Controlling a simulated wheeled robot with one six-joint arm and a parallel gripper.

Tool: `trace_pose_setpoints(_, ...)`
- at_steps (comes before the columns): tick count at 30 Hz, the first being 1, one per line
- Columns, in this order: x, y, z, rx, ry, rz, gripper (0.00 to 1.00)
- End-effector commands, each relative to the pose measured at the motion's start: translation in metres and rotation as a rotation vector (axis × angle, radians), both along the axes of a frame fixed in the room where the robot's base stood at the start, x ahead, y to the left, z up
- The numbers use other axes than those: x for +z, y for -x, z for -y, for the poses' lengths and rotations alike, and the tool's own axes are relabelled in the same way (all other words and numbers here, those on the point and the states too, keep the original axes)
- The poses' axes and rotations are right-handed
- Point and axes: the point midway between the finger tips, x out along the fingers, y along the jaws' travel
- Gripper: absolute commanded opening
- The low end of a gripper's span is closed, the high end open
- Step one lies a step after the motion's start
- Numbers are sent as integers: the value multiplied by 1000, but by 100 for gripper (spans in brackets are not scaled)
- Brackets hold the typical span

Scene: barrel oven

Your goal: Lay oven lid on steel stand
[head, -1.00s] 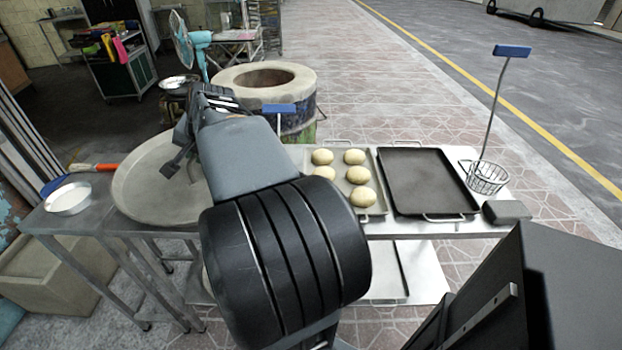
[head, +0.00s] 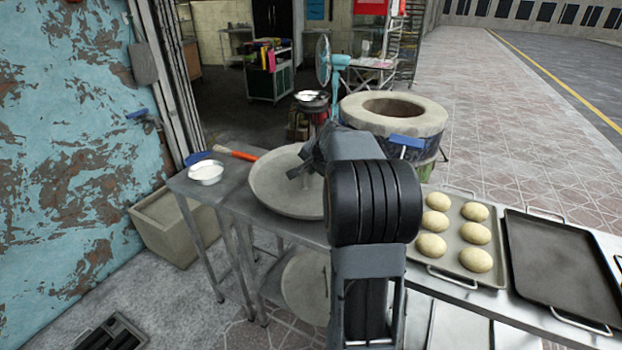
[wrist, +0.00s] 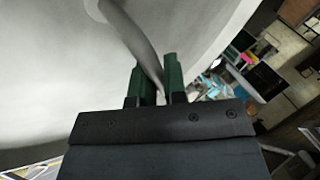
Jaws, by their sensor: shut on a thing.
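The oven lid (head: 262,190) is a wide, round, pale grey disc over the top of the steel stand (head: 230,200). I cannot tell whether its underside touches the top. My gripper (head: 304,168) is above the lid, partly hidden by my arm. In the wrist view, the green fingertips of my gripper (wrist: 160,85) are shut on the lid's curved handle (wrist: 133,35). The lid's pale surface (wrist: 50,80) fills much of that view. My arm hides the lid's right part in the head view.
A white bowl (head: 205,172) and an orange-handled brush (head: 238,154) are on the stand's left. A tray with several dough balls (head: 450,258) and a dark tray (head: 560,265) lie to the right. The barrel oven (head: 420,125) stands behind. A round disc (head: 305,288) shows on the lower shelf.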

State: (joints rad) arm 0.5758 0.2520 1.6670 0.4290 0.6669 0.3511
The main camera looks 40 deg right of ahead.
Motion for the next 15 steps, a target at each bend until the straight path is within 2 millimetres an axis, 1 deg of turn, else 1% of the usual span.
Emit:
trace_pose_setpoints(3, -5, -6, 3, 0, 3, 4, 0)
trace_pose_setpoints(11, -13, -12, 6, 1, 3, 4, 0)
trace_pose_setpoints(13, -20, -16, 7, 1, 2, 2, 0)
trace_pose_setpoints(15, -30, -15, 7, 0, 1, 3, 0)
